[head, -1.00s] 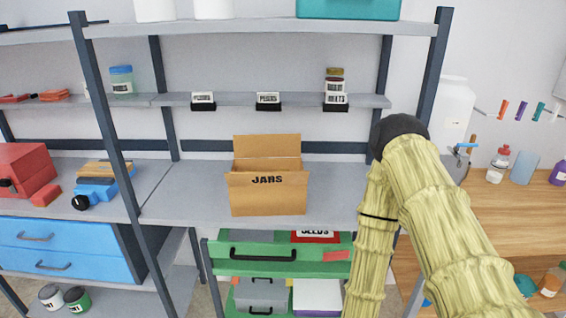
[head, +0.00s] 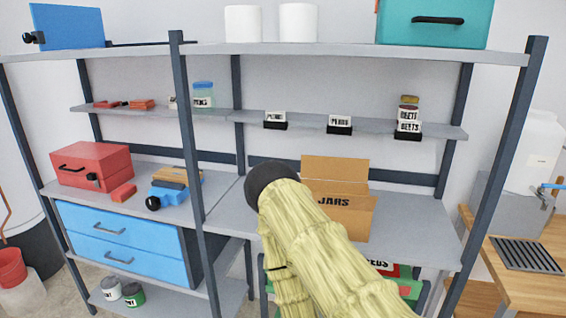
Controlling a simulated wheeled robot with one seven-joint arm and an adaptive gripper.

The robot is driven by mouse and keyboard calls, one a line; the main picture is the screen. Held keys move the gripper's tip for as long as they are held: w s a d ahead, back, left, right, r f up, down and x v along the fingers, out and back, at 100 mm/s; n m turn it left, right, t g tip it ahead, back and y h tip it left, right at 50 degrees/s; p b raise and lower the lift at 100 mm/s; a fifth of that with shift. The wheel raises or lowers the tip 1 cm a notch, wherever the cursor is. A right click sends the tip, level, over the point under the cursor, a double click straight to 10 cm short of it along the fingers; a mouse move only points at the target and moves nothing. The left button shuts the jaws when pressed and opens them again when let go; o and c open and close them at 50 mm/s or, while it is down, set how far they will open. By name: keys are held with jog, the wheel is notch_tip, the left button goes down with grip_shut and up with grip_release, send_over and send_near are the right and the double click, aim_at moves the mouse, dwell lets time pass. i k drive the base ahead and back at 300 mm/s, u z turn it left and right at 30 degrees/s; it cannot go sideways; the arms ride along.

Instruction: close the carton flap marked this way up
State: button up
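A brown cardboard carton (head: 358,228) marked JARS stands on the middle shelf of the rack in the head view. Its top is open. A back flap (head: 335,168) stands up behind the opening, and the front panel with the lettering appears to lean outward. I see no "this way up" marking on the visible faces. My pale, bamboo-like arm crosses in front and covers the carton's left and lower part. My gripper is outside the picture.
Left of the carton, the shelf (head: 228,205) has bare room. A blue clamp-like object (head: 170,194) and a red toolbox (head: 92,165) stand farther left. A rack post (head: 194,150) rises between. Labelled jars (head: 408,118) stand on the narrow shelf above. A wooden bench (head: 535,290) is at right.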

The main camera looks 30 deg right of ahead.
aim_at(335, 169)
jog(key=u, duration=1.85)
jog(key=k, duration=1.05)
jog(key=z, duration=2.15)
jog(key=i, duration=0.5)
jog(key=z, duration=0.45)
